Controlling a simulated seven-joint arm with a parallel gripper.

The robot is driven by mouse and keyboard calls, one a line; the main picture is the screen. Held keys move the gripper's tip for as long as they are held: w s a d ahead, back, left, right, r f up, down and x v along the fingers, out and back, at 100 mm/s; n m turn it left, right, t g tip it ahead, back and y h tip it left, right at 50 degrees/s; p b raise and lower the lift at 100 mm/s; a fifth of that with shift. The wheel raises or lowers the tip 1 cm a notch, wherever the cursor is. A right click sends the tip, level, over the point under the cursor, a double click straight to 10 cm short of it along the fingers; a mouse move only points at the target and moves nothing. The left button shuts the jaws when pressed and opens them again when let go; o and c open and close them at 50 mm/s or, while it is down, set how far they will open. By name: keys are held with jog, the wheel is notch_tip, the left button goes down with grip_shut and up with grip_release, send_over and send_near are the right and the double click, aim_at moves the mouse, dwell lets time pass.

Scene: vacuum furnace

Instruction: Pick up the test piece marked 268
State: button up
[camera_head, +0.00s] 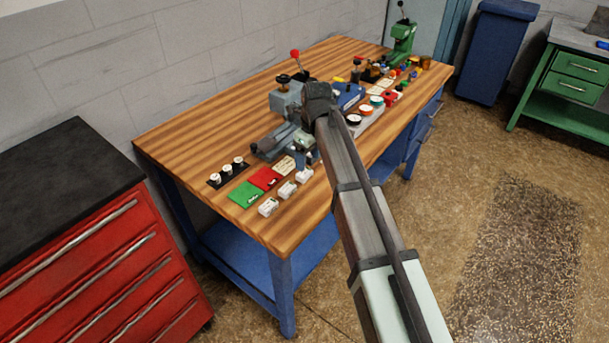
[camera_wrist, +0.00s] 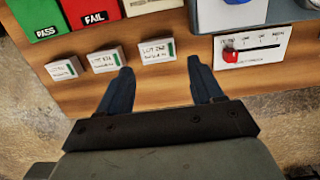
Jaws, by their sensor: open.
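Three small white labelled blocks stand in a row near the front edge of the wooden bench. In the wrist view, the right one (camera_wrist: 157,50) seems to read LOT 268, with a green stripe at its right end; it also shows in the head view (camera_head: 304,175). The middle block (camera_wrist: 105,60) and the left block (camera_wrist: 62,69) have less clear labels. My gripper (camera_wrist: 160,66) is open and empty. In the wrist view its fingertips flank the lower side of the right block, with no visible contact.
A green PASS mat (camera_wrist: 34,17) and a red FAIL mat (camera_wrist: 91,12) lie behind the blocks. A panel with a red slider knob (camera_wrist: 230,56) is right of the gripper. Machines and coloured parts crowd the bench (camera_head: 185,130) further along; its near left end has bare wood.

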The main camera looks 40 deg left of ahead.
aim_at(305, 172)
jog(key=shift+s+a+f, duration=0.1)
jog(key=shift+a+f, duration=0.15)
jog(key=shift+f, duration=1.1)
jog(key=shift+s+a+f, duration=0.1)
jog(key=shift+a+f, duration=0.1)
jog(key=shift+f, duration=1.15)
jog(key=shift+c, duration=0.2)
jog(key=c, duration=1)
